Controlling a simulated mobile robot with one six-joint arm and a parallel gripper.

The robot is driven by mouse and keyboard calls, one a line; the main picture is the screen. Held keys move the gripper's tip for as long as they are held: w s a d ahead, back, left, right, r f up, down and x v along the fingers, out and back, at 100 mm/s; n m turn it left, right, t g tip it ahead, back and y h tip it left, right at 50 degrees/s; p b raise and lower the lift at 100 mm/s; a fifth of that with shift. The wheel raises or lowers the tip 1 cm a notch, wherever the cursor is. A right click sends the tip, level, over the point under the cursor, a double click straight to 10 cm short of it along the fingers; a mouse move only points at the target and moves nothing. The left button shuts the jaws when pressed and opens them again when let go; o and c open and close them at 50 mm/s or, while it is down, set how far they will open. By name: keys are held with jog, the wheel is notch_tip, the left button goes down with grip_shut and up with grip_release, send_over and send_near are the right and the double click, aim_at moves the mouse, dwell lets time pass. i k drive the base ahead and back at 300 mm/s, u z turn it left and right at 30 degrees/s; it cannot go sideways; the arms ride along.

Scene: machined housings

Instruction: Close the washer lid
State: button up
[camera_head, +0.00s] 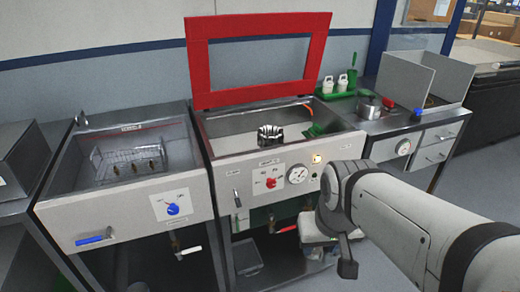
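The washer (225,178) stands in the middle with its basin open at the top. Its lid (197,62), a red frame around a clear pane, stands raised and nearly upright along the back edge. A metal machined housing (270,138) sits inside the basin. My arm reaches in from the lower right, in front of the washer's right side. The dark end that looks like my gripper (347,268) hangs low in front of the washer, well apart from the lid. Its fingers are not clear, and I cannot tell whether it is open or shut.
A second basin (60,212) with a wire basket (128,160) is on the left. On the right, a bench (400,126) holds a metal pot (368,108), a green tray with white bottles, and grey panels (405,80). Knobs and a gauge (297,174) line the washer's front.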

aim_at(198, 30)
jog(key=i, duration=0.95)
jog(key=u, duration=0.9)
jog(key=k, duration=0.7)
jog(key=z, duration=0.3)
jog(key=i, duration=1)
jog(key=z, duration=0.05)
